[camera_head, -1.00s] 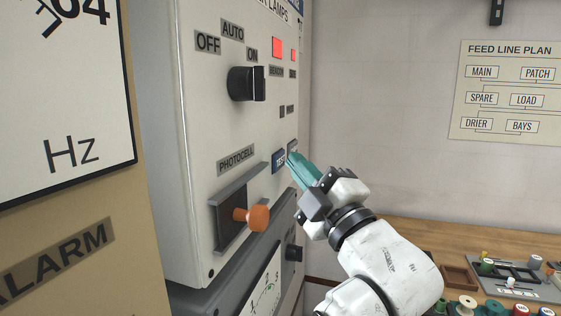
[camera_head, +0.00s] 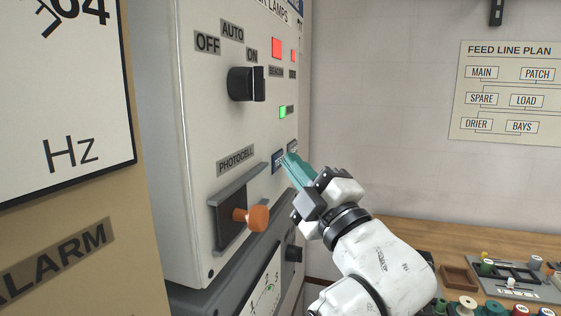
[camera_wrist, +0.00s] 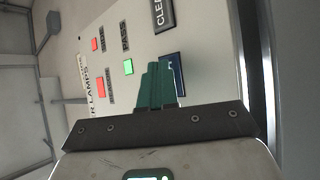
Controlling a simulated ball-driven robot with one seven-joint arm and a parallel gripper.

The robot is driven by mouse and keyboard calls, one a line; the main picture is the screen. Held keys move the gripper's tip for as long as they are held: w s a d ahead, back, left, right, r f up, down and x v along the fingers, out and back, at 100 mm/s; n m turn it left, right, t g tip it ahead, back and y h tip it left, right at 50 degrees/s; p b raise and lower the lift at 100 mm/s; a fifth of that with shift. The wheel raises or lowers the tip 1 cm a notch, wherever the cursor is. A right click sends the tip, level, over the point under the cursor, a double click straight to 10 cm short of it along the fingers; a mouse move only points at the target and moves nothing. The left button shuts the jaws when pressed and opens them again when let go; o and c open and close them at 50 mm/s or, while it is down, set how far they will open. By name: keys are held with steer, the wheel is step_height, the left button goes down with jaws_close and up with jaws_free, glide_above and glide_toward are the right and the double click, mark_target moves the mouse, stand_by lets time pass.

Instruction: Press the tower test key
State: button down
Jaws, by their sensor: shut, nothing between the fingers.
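The tower test key is a blue key (camera_head: 277,161) on the pale tower lamps panel (camera_head: 225,120), partly hidden behind my fingers. It also shows in the wrist view as a blue plate (camera_wrist: 174,64), partly covered. My gripper (camera_head: 289,158) is shut and empty, its teal fingertips together at the blue key. In the wrist view the fingertips (camera_wrist: 156,68) overlap the edge of the key. I cannot tell whether they touch it. A green lamp (camera_head: 283,112) is lit above the key. Two red lamps (camera_head: 277,47) are lit higher up.
A black rotary knob (camera_head: 246,84) with OFF, AUTO and ON labels sits at the upper left. An orange photocell knob (camera_head: 258,217) protrudes below the key. A dark CLEAR key (camera_wrist: 163,14) is beside the test key. A wooden bench (camera_head: 430,240) with parts stands at right.

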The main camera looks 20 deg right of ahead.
stand_by(0.3)
steer(key=shift+s+d, duration=0.45)
steer(key=shift+d, duration=0.1)
steer(key=shift+d+b, duration=0.1)
steer(key=shift+b, duration=0.2)
steer(key=shift+s+d+b, duration=0.4)
steer(key=shift+s+d, duration=0.3)
steer(key=shift+d, duration=0.35)
steer(key=shift+s+d+b, duration=0.4)
steer(key=shift+s+d, duration=0.3)
steer(key=shift+d, duration=0.3)
